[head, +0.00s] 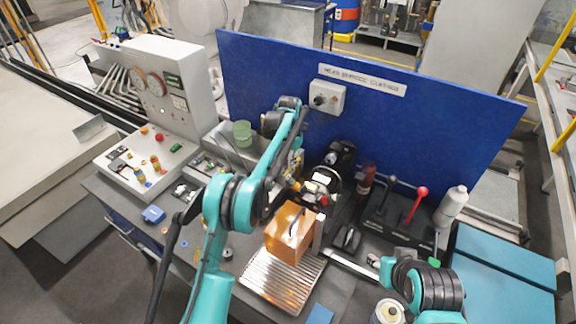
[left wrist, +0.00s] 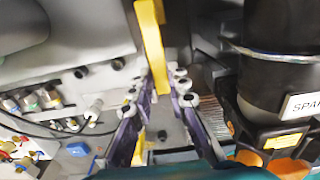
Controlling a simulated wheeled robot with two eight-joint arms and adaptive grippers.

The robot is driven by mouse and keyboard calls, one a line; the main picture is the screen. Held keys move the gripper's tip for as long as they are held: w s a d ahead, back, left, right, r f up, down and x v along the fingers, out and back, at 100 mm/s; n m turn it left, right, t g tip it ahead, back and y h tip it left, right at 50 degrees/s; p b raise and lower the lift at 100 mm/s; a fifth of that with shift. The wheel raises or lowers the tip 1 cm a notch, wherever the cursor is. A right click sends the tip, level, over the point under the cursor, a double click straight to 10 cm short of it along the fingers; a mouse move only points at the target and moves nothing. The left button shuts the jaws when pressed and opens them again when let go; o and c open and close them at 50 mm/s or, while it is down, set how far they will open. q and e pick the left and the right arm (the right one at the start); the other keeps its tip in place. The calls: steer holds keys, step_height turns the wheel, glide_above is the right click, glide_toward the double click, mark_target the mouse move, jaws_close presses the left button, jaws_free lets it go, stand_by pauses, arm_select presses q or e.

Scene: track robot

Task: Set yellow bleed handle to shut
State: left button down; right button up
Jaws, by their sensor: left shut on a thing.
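The yellow bleed handle (left wrist: 152,45) stands upright in the left wrist view, a yellow bar coming down from the top edge. My left gripper (left wrist: 163,88) is shut on it, with a purple finger on each side of the bar. In the head view my left arm reaches over the bench toward the back panel and hides most of the gripper and the handle. My right arm shows at the lower right of the head view, but its fingers cannot be made out.
A black cylinder (left wrist: 285,75) with a white label stands close on the right of my left gripper. An orange block (head: 289,235) sits on a ribbed metal tray (head: 283,277). A blue panel (head: 420,125) closes off the back. A lever box with a red lever (head: 417,205) stands to the right.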

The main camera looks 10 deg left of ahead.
arm_select(q)
steer(key=c, duration=1.5)
jaws_free()
steer(key=shift+d, duration=0.1)
steer(key=shift+o, duration=0.2)
step_height(320, 180, up, 12)
